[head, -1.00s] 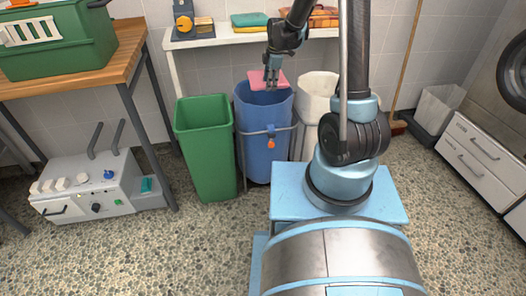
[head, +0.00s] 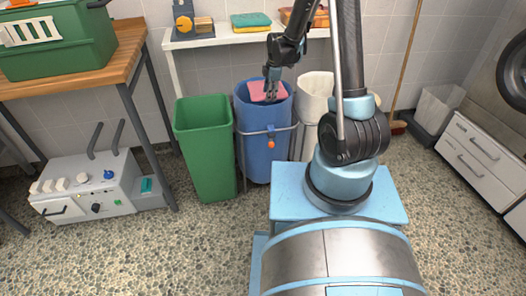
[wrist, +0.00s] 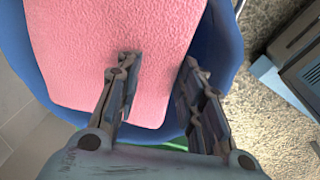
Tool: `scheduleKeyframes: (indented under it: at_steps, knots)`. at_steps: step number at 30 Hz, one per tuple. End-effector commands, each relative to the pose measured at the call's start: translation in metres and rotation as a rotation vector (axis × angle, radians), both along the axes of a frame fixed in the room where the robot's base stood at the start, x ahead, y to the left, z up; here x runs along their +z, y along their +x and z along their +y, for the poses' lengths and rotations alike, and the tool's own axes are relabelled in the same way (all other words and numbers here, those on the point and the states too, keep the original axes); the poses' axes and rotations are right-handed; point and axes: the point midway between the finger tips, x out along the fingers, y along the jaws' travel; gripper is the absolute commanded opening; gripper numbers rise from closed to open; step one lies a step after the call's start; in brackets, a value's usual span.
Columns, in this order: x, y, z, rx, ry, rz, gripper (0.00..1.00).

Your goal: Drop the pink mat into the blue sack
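The pink mat (head: 258,91) is a flat, textured piece in the mouth of the blue sack (head: 265,145), which hangs in a metal stand. In the wrist view the mat (wrist: 100,50) fills the upper left, with the blue sack (wrist: 226,45) around its edges. My gripper (head: 270,98) reaches down into the sack's mouth, over the mat. In the wrist view its two fingers (wrist: 158,65) are spread apart; the left one lies over the mat and the right one is by its right edge. I cannot tell whether they touch it. The sack's bottom is hidden.
A green bin (head: 205,150) stands left of the sack and a white sack (head: 314,95) right of it. A shelf (head: 215,40) with folded towels is behind. A wooden table (head: 120,55) with a green crate (head: 58,45) is at the left.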

Motion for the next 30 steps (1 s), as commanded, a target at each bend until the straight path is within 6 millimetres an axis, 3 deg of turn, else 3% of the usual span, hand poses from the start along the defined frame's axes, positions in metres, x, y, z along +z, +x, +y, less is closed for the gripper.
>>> scheduleKeyframes:
  at_steps: [2,16,30]
  knots:
    - [0.0,0.0,0.0,0.0,0.0,0.0,0.57]
    - [0.006,-0.001,0.0,0.0,0.0,0.0,0.57]
    - [0.063,-0.006,-0.007,0.001,0.0,0.001,0.57]
